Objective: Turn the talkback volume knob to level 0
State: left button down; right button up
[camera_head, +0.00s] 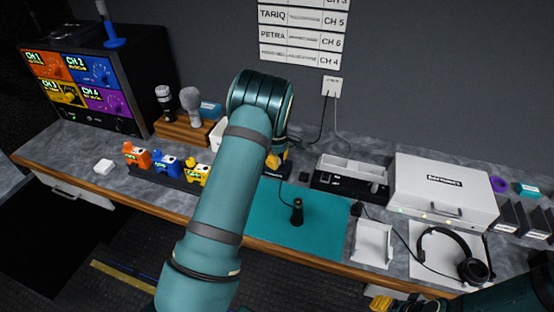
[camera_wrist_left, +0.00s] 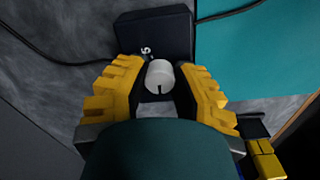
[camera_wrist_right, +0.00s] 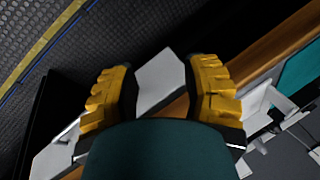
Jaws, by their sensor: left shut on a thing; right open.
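The talkback volume knob (camera_wrist_left: 159,74) is a small pale cylinder with a dark pointer line at its lower side in the left wrist view. It sits on a dark box (camera_wrist_left: 158,30) with a white "5" mark by the knob. My left gripper (camera_head: 279,162) has its yellow fingers on either side of the knob, closed on it. In the head view my left arm hides the knob and most of the box. My right gripper (camera_wrist_right: 162,85) is open and empty, away from the box, with its fingers wide apart near the bench's front edge.
A teal mat (camera_head: 325,225) with a dark upright handset (camera_head: 297,212) lies right of the box. Headphones (camera_head: 450,255), a white stand (camera_head: 373,243) and a white case (camera_head: 440,190) are further right. Orange, blue and yellow devices (camera_head: 167,165) stand left.

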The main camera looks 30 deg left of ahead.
pick_arm(q)
jog(key=shift+d+f+n, duration=0.1)
jog(key=shift+f+n, duration=0.05)
jog(key=shift+n, duration=0.35)
jog(key=c, duration=0.7)
grip_release()
notch_tip(320, 180, up, 12)
jog(key=shift+r, duration=0.1)
dwell(0.4)
